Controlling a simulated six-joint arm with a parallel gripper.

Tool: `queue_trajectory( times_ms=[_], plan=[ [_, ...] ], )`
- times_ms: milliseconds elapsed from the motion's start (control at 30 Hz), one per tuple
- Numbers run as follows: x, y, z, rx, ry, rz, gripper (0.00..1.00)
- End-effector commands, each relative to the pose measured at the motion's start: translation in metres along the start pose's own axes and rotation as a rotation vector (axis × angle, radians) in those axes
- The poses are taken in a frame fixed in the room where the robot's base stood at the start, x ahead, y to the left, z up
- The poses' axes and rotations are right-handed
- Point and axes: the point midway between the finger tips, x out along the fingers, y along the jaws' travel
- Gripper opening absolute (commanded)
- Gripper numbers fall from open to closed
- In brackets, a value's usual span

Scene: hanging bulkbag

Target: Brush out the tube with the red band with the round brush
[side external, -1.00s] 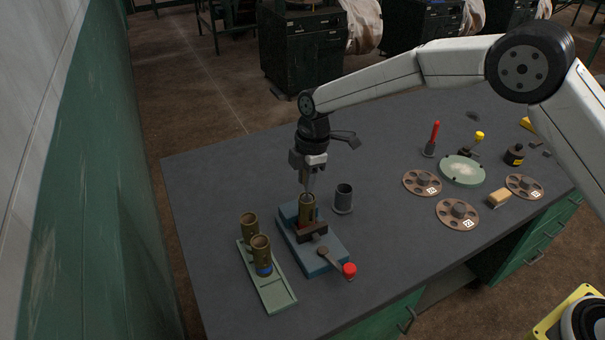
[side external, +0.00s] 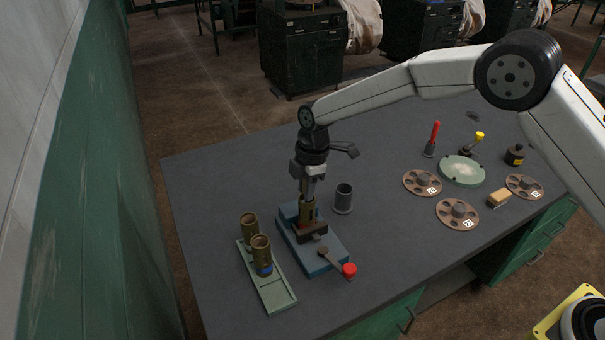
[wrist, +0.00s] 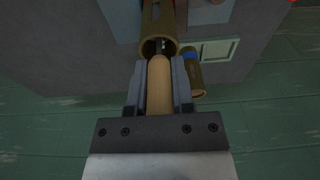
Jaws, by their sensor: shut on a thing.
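My gripper (side external: 308,190) points straight down over the blue vise (side external: 331,254) and is shut on the round brush. In the wrist view the brush's pale wooden handle (wrist: 159,88) lies between the fingers, with its head down inside a brass tube (wrist: 160,25). That tube (side external: 306,213) stands upright in the vise's dark jaws. Its band is too small and covered to read for sure. Two more brass tubes stand on the green rack: a front one (side external: 261,248) with a blue band, and a rear one (side external: 249,224) whose band is hidden.
A dark grey cup (side external: 343,198) stands right of the vise. The vise's red-knobbed handle (side external: 349,270) sticks out in front. The green rack (side external: 281,298) lies to the left. Brown discs (side external: 457,224), a round green dish (side external: 462,181) and a yellow block (side external: 499,199) sit farther right.

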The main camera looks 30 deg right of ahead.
Motion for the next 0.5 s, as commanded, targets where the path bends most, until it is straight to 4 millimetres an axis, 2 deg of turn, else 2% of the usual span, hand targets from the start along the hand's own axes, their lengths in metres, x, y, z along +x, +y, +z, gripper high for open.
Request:
queue_trajectory(
  times_ms=[500],
  plan=[
    [-0.033,0.001,-0.004,0.000,0.000,0.002,0.00]
  ],
)
